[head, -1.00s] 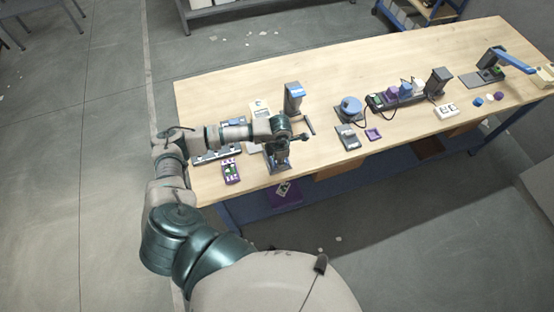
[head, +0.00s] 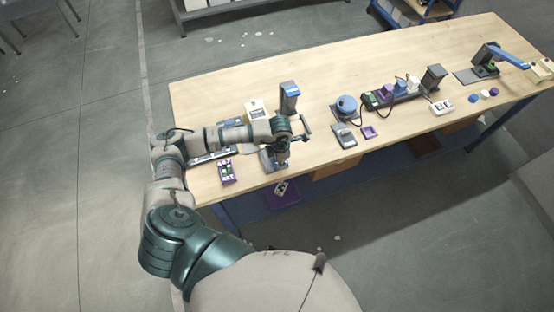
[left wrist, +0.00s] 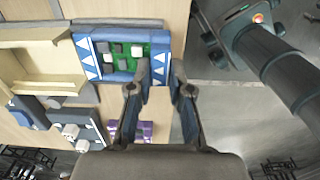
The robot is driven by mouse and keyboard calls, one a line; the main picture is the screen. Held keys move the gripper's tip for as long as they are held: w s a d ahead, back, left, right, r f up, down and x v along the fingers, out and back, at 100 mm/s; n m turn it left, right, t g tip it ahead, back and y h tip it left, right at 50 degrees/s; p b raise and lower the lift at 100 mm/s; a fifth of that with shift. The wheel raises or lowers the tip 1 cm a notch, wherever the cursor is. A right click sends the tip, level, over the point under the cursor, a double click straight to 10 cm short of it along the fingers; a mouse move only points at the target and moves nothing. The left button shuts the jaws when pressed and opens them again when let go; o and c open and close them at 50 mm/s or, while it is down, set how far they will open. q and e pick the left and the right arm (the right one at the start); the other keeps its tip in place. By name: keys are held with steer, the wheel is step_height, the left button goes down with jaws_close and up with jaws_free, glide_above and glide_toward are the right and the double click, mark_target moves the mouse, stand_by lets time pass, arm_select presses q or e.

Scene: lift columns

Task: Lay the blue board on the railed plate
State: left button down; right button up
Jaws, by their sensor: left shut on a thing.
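The blue board (left wrist: 120,50) shows large in the left wrist view, with white triangles along two sides and a green middle with grey and white blocks. My left gripper (left wrist: 161,72) is shut at its right edge, one finger on each side. In the head view my left gripper (head: 281,160) points down over the table's front edge. A grey plate (head: 267,161) shows partly beneath it there; my arm hides much of it. I cannot make out its rails, or whether the board touches it. My right gripper is not in view.
On the wooden table (head: 205,100), a column with a blue top (head: 289,90) and a side handle stands close behind my gripper. A purple-framed piece (head: 227,171) lies to the left. A beige box (head: 256,107) stands behind. A blue round device (head: 346,107) is farther right.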

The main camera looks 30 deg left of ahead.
mark_target(273, 162)
arm_select(q)
steer(key=shift+a+f, duration=0.15)
steer(key=shift+a, duration=0.05)
steer(key=shift+a+f, duration=0.1)
steer(key=shift+a, duration=0.25)
steer(key=shift+a+f, duration=0.1)
steer(key=shift+a, duration=0.25)
steer(key=shift+s+a+f+b, duration=0.1)
steer(key=shift+a+f+b, duration=0.15)
steer(key=shift+a+b, duration=0.2)
steer(key=shift+d, duration=0.45)
steer(key=shift+d+r, duration=0.1)
steer(key=shift+a, duration=0.45)
steer(key=shift+a+f, duration=0.15)
steer(key=shift+f, duration=0.1)
steer(key=shift+f+b, duration=0.1)
steer(key=shift+b, duration=0.25)
steer(key=shift+d, duration=0.3)
steer(key=c, duration=1)
jaws_free()
steer(key=shift+a, duration=0.15)
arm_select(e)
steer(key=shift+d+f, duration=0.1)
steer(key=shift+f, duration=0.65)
